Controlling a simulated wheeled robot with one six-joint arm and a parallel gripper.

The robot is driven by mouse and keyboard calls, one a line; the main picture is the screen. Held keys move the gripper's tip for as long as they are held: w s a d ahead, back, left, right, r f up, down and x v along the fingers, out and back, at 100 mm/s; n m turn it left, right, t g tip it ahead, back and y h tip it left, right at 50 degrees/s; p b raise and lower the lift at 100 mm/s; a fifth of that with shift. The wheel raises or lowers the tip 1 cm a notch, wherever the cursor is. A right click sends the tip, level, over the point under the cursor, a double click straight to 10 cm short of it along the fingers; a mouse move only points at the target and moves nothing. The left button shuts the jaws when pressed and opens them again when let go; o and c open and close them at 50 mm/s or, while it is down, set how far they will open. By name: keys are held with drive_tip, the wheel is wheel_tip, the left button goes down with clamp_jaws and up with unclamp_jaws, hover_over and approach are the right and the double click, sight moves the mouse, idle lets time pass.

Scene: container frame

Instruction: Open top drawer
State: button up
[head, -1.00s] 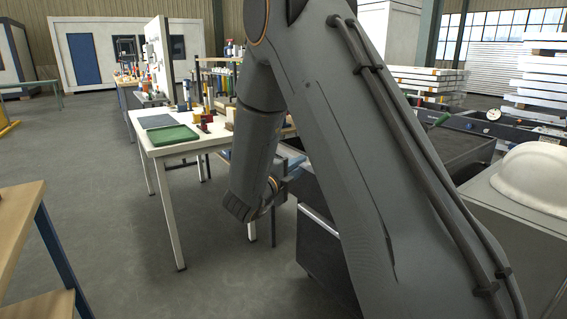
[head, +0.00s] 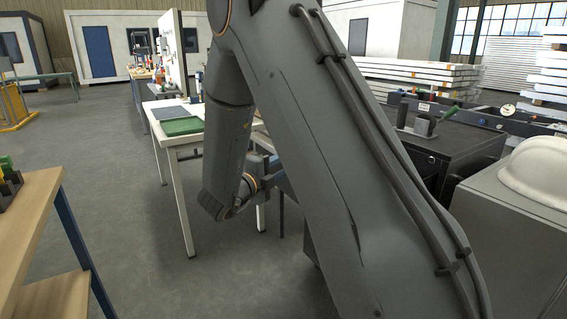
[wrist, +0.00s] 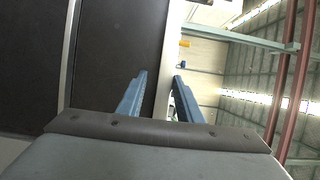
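In the wrist view, my gripper (wrist: 160,75) shows two blue fingers standing apart. Dark drawer fronts (wrist: 105,45) fill the left, divided by pale strips. One finger lies over a dark front and the other to the right of the outer pale strip (wrist: 167,55). The strip runs between the fingers in the picture; I cannot tell whether they touch it. In the head view, my arm hides most of the gripper and nearly all of the dark drawer cabinet (head: 313,252). No open drawer gap is visible.
A white-legged table (head: 180,143) with a green tray (head: 182,127) stands behind my arm. A wooden bench (head: 30,225) is at left. A dark cabinet with a vise (head: 430,128) and a grey cabinet with a white helmet (head: 538,172) are at right. Floor between bench and table is clear.

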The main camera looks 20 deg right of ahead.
drive_tip(key=shift+r, duration=0.2)
drive_tip(key=v, duration=0.7)
drive_tip(key=shift+s+a, duration=0.2)
drive_tip(key=shift+a, duration=0.15)
drive_tip(key=shift+f, duration=0.1)
